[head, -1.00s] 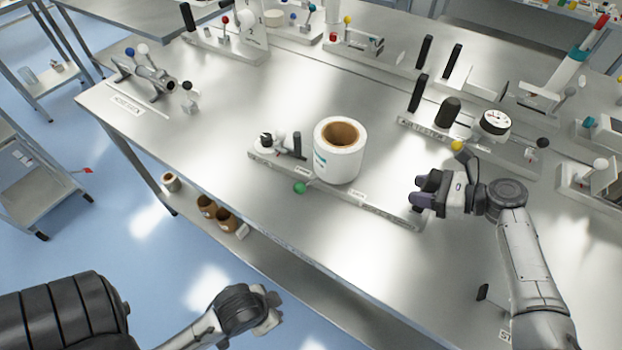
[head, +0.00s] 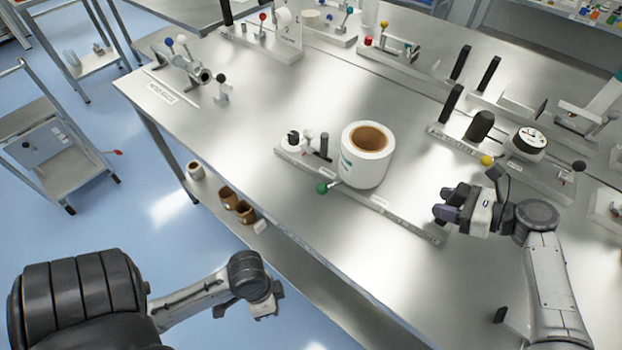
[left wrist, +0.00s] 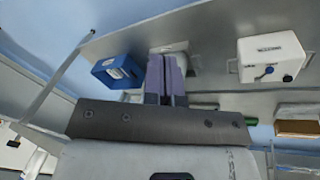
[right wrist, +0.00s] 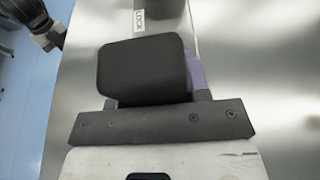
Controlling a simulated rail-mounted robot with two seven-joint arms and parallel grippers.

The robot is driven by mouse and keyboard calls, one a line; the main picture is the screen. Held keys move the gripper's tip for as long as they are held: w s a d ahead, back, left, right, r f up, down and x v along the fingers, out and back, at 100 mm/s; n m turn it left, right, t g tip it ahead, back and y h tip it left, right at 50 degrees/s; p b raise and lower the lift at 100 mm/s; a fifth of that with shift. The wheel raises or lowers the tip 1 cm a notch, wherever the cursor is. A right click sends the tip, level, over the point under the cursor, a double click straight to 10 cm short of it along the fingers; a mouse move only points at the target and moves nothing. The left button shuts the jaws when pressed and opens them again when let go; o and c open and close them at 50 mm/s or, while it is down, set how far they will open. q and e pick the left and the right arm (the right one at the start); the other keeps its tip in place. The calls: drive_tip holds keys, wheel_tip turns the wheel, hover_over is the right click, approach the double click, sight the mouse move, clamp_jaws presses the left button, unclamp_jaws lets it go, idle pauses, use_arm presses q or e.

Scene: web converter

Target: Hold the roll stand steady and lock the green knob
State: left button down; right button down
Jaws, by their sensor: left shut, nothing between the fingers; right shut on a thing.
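The roll stand is a long grey base (head: 405,218) on the steel table, carrying a white roll (head: 365,168) with a brown core. The green knob (head: 321,188) sticks out on the base's near side, just left of the roll. My right gripper (head: 446,204) is at the right end of the stand, shut on a black block (right wrist: 145,70); this block hides most of the fingers in the right wrist view. My left gripper (head: 266,303) is off the table's near edge, well short of the knob. Its purple fingers (left wrist: 166,78) are shut and empty.
A yellow-knobbed fixture with a dial (head: 528,141) stands behind my right gripper. Other fixtures line the back and the far left (head: 190,70). Brown rolls (head: 236,205) lie on the shelf below. The table around the stand's front is clear.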

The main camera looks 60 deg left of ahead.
sight(333, 184)
use_arm(q)
drive_tip(key=w+a+r+n+t+h, duration=0.1)
drive_tip(key=w+a+r+n+t, duration=0.1)
drive_tip(key=w+a+r, duration=0.6)
drive_tip(key=w+a+r+n+t+h, duration=0.1)
drive_tip(key=w+a+r+n+t, duration=0.1)
drive_tip(key=w+a+r, duration=0.7)
drive_tip(key=a+r+t, duration=0.1)
drive_tip(key=a+r, duration=0.5)
drive_tip(key=r, duration=0.1)
drive_tip(key=shift+a, duration=0.4)
drive_tip(key=x, duration=1)
drive_tip(key=shift+w+d, duration=0.25)
drive_tip(key=shift+w+d+r, duration=0.1)
drive_tip(key=shift+d+r, duration=0.1)
drive_tip(key=shift+d, duration=0.3)
drive_tip(key=shift+d+r, duration=0.15)
drive_tip(key=shift+d, duration=0.35)
drive_tip(key=shift+w+d+r, duration=0.1)
drive_tip(key=shift+d+r, duration=0.05)
drive_tip(key=shift+d, duration=0.7)
